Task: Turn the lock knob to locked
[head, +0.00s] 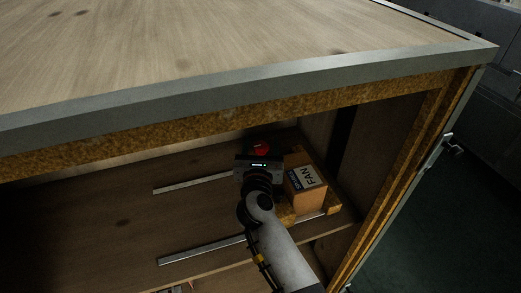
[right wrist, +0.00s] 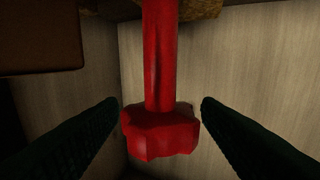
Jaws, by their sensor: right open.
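The red lock knob (right wrist: 160,133) shows in the right wrist view, with a lobed head on a thick red shaft (right wrist: 160,55). In the head view a small red part (head: 261,147) shows just beyond my right gripper (head: 258,160), inside the wooden cabinet. In the right wrist view the two dark fingers of my right gripper (right wrist: 160,112) stand apart, one on each side of the knob. A gap shows between the knob and each finger. The gripper is open and holds nothing. I cannot tell the knob's lock state. My left gripper is not in view.
A cardboard box labelled FAN (head: 305,180) stands close to the right of my right gripper. Metal rails (head: 200,250) lie on the cabinet floor. The cabinet top (head: 200,50) overhangs the opening. A metal latch (head: 449,143) is on the right outer side.

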